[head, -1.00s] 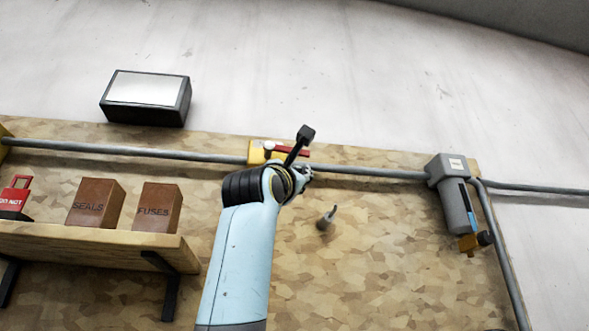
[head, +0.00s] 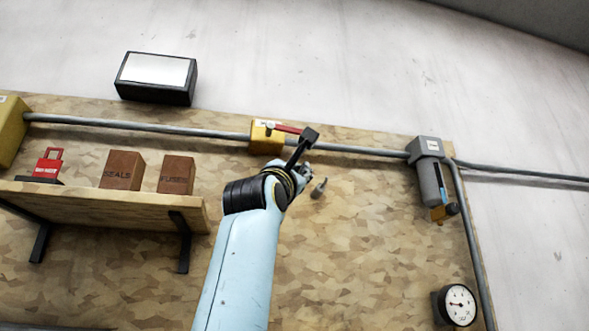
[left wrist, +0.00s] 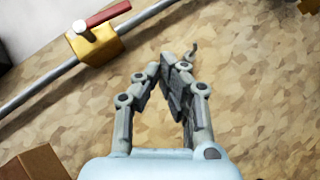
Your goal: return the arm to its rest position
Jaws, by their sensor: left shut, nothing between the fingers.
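My left arm (head: 240,265) reaches up from the bottom of the head view. Its gripper (head: 303,171) is in front of the board, just below the yellow valve (head: 266,138) with the red handle. In the left wrist view the gripper (left wrist: 168,82) is shut and empty, its fingertips together in front of the bare board. The yellow valve (left wrist: 95,43) shows there at upper left, apart from the fingers. My right gripper is in neither view.
A shelf (head: 100,205) at left holds a red lockout tag (head: 47,165) and boxes marked SEALS (head: 122,170) and FUSES (head: 176,175). A grey pipe (head: 150,127) crosses the board to a filter unit (head: 428,172). A small hook (head: 320,187) and a gauge (head: 457,305) are on the board.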

